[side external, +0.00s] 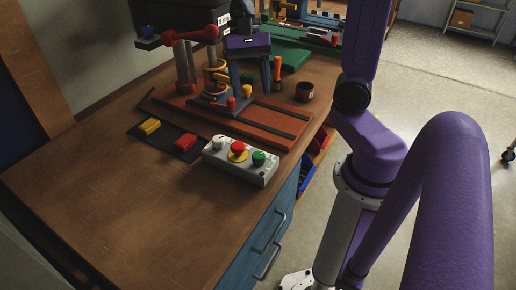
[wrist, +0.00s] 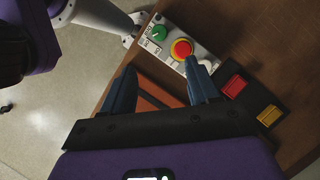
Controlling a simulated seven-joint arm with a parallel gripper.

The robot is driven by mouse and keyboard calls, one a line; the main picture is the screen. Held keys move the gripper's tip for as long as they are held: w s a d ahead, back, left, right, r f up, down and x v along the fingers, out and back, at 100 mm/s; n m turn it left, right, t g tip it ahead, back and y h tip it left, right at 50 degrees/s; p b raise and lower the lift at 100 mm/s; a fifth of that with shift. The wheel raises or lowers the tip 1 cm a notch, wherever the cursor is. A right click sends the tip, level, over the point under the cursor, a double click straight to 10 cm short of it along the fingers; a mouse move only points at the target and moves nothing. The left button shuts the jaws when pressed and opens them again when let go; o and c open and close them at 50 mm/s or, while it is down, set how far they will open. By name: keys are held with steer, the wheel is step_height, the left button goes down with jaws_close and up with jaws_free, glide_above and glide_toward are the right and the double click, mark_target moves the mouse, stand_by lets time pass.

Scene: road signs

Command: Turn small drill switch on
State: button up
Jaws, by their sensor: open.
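A grey control box (side external: 240,163) sits near the table edge. It carries a green knob (side external: 259,157), a red button on a yellow ring (side external: 238,150) and a white knob (side external: 219,142). In the wrist view the green knob (wrist: 159,33) and red button (wrist: 181,48) are clear, and my right finger partly hides the white knob. Labels beside the green knob are too small to read surely. A drill stand on a red-brown base (side external: 285,123) stands behind the box. My gripper (side external: 250,88) is open and empty above this base; its fingers show in the wrist view (wrist: 161,71).
A black mat (side external: 160,143) left of the box holds a yellow block (side external: 150,126) and a red block (side external: 186,142). The front left tabletop (side external: 110,200) is clear.

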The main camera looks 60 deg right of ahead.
mark_target(258, 155)
steer(key=x, duration=1.5)
steer(key=shift+s+a+f, duration=0.1)
steer(key=shift+s+f, duration=0.05)
steer(key=shift+f, duration=0.25)
steer(key=c, duration=1)
steer(key=shift+n, duration=0.3)
steer(key=n+h, duration=0.1)
steer(key=n, duration=0.1)
steer(key=n+g+h, duration=0.1)
steer(key=n, duration=0.2)
steer(key=shift+a+n, duration=0.15)
steer(key=shift+n, duration=0.15)
steer(key=n+h, duration=0.1)
steer(key=n, duration=0.1)
steer(key=n+h, duration=0.1)
steer(key=n, duration=0.2)
steer(key=shift+a+n, duration=0.15)
steer(key=shift+n, duration=0.15)
